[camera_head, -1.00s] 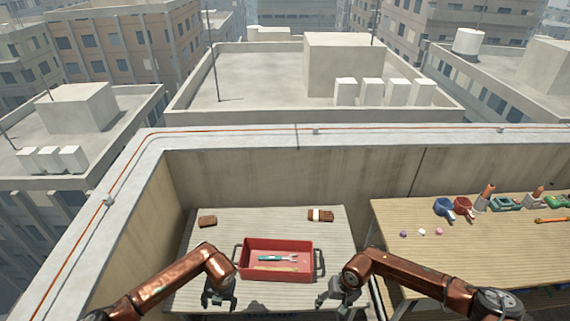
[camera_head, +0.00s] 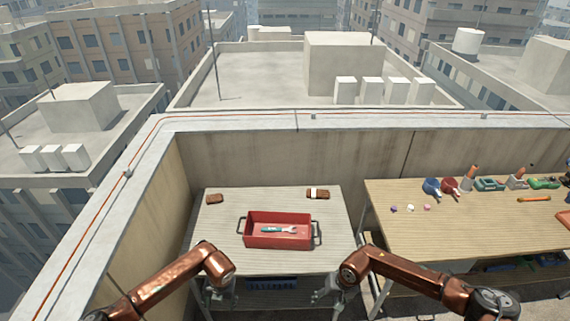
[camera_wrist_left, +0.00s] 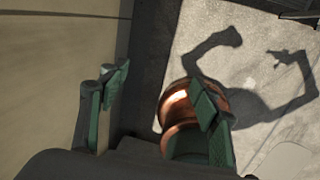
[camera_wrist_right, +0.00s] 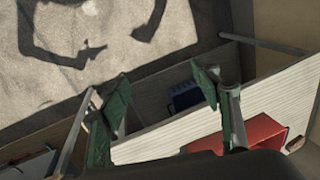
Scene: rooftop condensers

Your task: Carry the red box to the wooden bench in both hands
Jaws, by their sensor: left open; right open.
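The red box (camera_head: 263,241) is an open tray with a dark handle at each end. It sits on the striped table (camera_head: 225,220) and holds a wrench-like tool with a teal handle (camera_head: 272,230). Part of the box shows in the right wrist view (camera_wrist_right: 262,130). The wooden bench (camera_head: 455,220) stands to the right of that table. My left gripper (camera_head: 219,295) is open and empty, nearer to me than the box and left of it. My right gripper (camera_head: 328,297) is open and empty, nearer than the box and right of it. Neither touches the box.
A brown block (camera_head: 214,198) and a brown glove-like item with a white band (camera_head: 318,193) lie behind the box. A blue crate (camera_head: 272,284) sits under the table. Tools line the bench's back; its front left is bare. A parapet (camera_head: 290,155) runs behind.

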